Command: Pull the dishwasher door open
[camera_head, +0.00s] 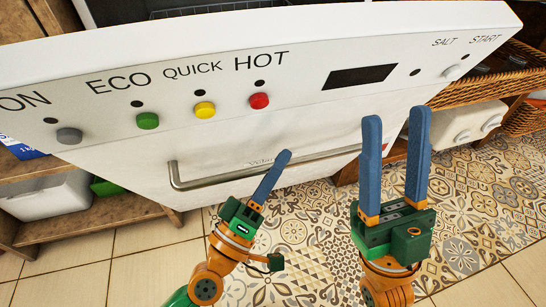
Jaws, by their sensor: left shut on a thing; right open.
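The white dishwasher door (235,130) fills the upper part of the head view. Its panel carries several colored buttons and a dark display (360,77). The door looks tilted outward, with a dark space (115,12) behind its top edge. A silver bar handle (215,179) runs across the front. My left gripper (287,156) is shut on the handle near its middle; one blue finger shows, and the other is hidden. My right gripper (395,115) is open and empty, right of the handle, in front of the door's right part.
Wooden shelves (100,218) with a white box (45,197) stand at the left. Wicker baskets (490,75) and a white appliance (468,123) are on shelves at the right. The patterned tile floor (480,205) below is clear.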

